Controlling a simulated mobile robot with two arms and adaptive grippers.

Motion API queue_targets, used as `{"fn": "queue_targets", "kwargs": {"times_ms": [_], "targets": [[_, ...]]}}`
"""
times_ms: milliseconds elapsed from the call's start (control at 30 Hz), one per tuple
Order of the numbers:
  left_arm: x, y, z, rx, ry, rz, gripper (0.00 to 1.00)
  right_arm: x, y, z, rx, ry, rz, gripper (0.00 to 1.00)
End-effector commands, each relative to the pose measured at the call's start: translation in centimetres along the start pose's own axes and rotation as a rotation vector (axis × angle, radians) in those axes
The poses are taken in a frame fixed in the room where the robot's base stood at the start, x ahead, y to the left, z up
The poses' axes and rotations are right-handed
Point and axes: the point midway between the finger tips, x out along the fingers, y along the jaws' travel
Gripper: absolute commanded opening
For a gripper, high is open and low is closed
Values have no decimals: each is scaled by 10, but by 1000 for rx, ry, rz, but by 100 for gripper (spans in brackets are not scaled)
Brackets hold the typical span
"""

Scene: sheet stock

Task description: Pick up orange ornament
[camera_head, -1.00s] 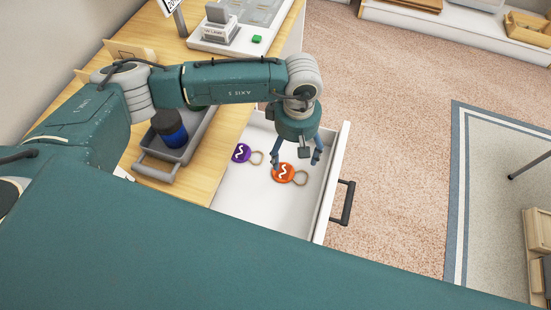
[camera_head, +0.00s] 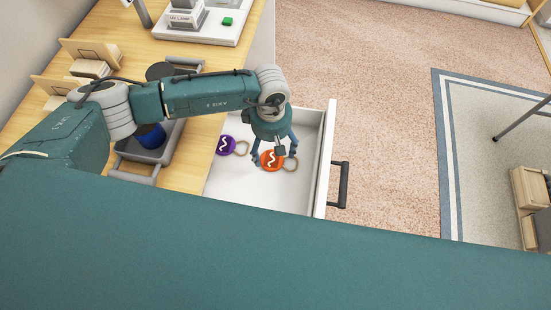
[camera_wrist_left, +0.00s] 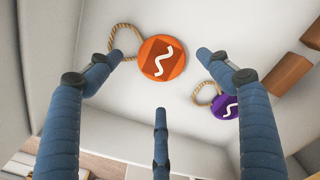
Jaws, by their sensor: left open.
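The orange ornament (camera_head: 271,160) is a round disc with a white squiggle and a loop of twine. It lies in the open white drawer (camera_head: 305,150). It also shows in the left wrist view (camera_wrist_left: 161,58), flat on the pale drawer floor. My left gripper (camera_head: 275,158) is over the drawer, just above the orange ornament. In the left wrist view its blue fingers (camera_wrist_left: 160,80) are spread open with nothing between them, and the ornament lies beyond the tips. My right gripper is not in view.
A purple ornament (camera_head: 225,145) with twine lies left of the orange one and also shows in the left wrist view (camera_wrist_left: 226,105). The drawer's dark handle (camera_head: 339,184) is at its right wall. A grey tray (camera_head: 150,153) with a dark blue-black item stands on the wooden counter.

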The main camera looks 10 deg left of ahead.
Motion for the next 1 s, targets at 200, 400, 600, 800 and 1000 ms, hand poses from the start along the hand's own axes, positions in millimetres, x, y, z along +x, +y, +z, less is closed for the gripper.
{"fn": "queue_targets", "kwargs": {"times_ms": [200, 400, 600, 800, 1000], "targets": [[32, -6, -1, 0, 0, -3, 78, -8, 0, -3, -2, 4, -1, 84], [41, -5, -1, 2, 0, -1, 78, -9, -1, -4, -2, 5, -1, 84], [41, -5, -1, 1, 0, -1, 67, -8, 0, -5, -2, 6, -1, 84], [41, -5, -2, 1, 0, -1, 36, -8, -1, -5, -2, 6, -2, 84], [41, -5, -2, 1, 0, 0, 36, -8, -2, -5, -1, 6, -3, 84]]}}
